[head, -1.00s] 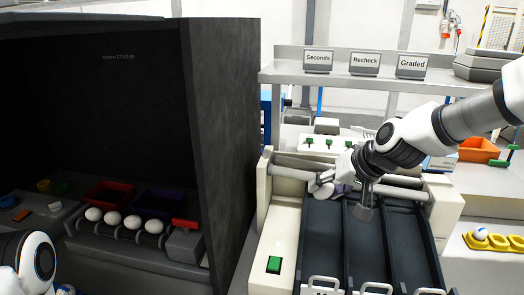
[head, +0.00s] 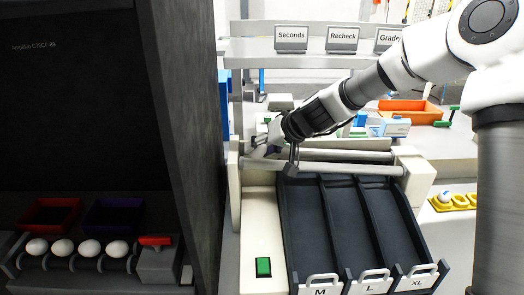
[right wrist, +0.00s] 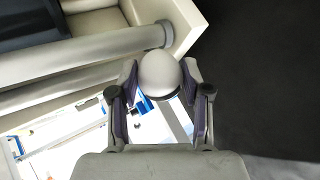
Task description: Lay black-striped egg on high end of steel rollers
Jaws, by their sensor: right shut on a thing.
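My right gripper (head: 268,150) is at the left end of the steel rollers (head: 350,168), by the cream side plate. In the right wrist view the gripper (right wrist: 160,100) is shut on a white egg (right wrist: 159,72), with one pad on each side. A dark band shows at the egg's lower edge. The egg is beside the end of a steel roller (right wrist: 110,45), near the cream frame; I cannot tell whether they touch. In the head view the gripper mostly hides the egg. My left gripper is not in view.
Black lanes marked M, L and XL (head: 345,225) slope down in front of the rollers and look empty. Several white eggs (head: 90,248) sit on a rack inside the dark booth, whose wall (head: 185,120) stands left of the rollers. A sign shelf (head: 300,55) is behind.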

